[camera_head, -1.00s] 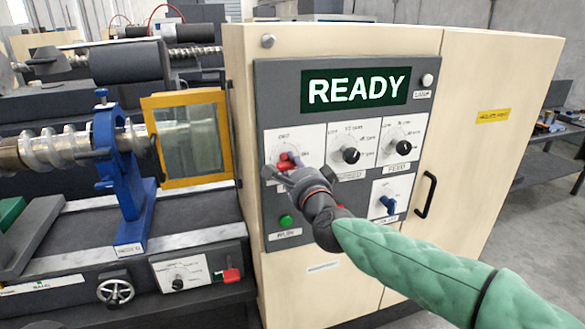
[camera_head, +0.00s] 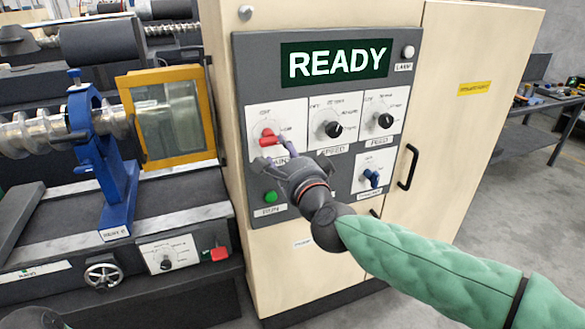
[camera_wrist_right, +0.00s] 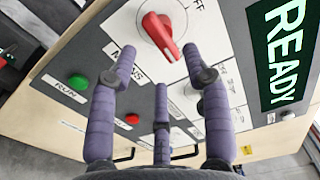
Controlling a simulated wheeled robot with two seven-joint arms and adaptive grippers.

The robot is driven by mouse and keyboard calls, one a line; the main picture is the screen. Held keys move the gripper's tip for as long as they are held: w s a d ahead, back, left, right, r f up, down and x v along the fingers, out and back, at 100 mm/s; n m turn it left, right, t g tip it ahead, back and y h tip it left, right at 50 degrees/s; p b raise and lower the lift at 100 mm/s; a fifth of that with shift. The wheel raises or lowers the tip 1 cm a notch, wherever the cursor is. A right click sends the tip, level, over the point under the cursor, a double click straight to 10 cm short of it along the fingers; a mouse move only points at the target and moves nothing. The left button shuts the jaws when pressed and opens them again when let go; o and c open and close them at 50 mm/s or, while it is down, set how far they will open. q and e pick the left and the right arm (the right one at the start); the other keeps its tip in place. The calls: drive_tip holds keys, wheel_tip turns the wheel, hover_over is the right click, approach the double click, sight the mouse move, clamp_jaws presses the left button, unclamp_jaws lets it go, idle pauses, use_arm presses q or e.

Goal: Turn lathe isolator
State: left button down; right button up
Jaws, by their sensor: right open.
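The lathe isolator is a red rotary handle (camera_head: 267,138) on a white plate marked OFF, at the upper left of the control panel. In the right wrist view, the red handle (camera_wrist_right: 163,35) slants down and right, with a MAINS label beside it. My right gripper (camera_head: 272,152) is open and empty, its fingers just below and right of the handle. In the right wrist view, two purple fingers of that gripper (camera_wrist_right: 160,52) stand either side of the handle's lower end, with a third finger below. I cannot tell whether any finger touches it.
The grey panel (camera_head: 240,84) shows READY and carries speed (camera_head: 333,129) and feed (camera_head: 386,120) knobs, a blue switch (camera_head: 371,178) and a green RUN button (camera_head: 270,196). A black cabinet handle (camera_head: 408,167) stands to the right. A yellow-framed guard (camera_head: 211,120) is at left.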

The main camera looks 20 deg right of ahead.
drive_tip(key=s, duration=0.6)
drive_tip(key=shift+d, duration=0.1)
drive_tip(key=shift+f, duration=0.1)
drive_tip(key=w+a+f+n+g, duration=0.1)
drive_tip(key=w+f+n+g, duration=0.15)
drive_tip(key=f, duration=0.65)
drive_tip(key=w+a+f+n+g, duration=0.1)
drive_tip(key=w+a+f+n, duration=0.15)
drive_tip(key=f, duration=0.55)
wheel_tip(320, 180, down, 22)
drive_tip(key=s+n+g+y, duration=0.1)
drive_tip(key=n+g, duration=0.3)
drive_tip(key=g, duration=0.1)
drive_tip(key=s+a+f+n+g, duration=0.1)
drive_tip(key=s+f+n+g, duration=0.1)
drive_tip(key=s+f, duration=0.6)
drive_tip(key=s+a+f+n+g+y, duration=0.1)
drive_tip(key=s+a+f+n+g, duration=0.1)
drive_tip(key=s+f+g, duration=0.2)
drive_tip(key=s+a+f+n+g+y, duration=0.1)
drive_tip(key=s+a+f+n+g, duration=0.1)
drive_tip(key=s+f, duration=0.9)
wheel_tip(320, 180, down, 3)
drive_tip(key=shift+s+f+g, duration=0.1)
drive_tip(key=shift+s+g, duration=0.25)
drive_tip(key=shift+g, duration=0.2)
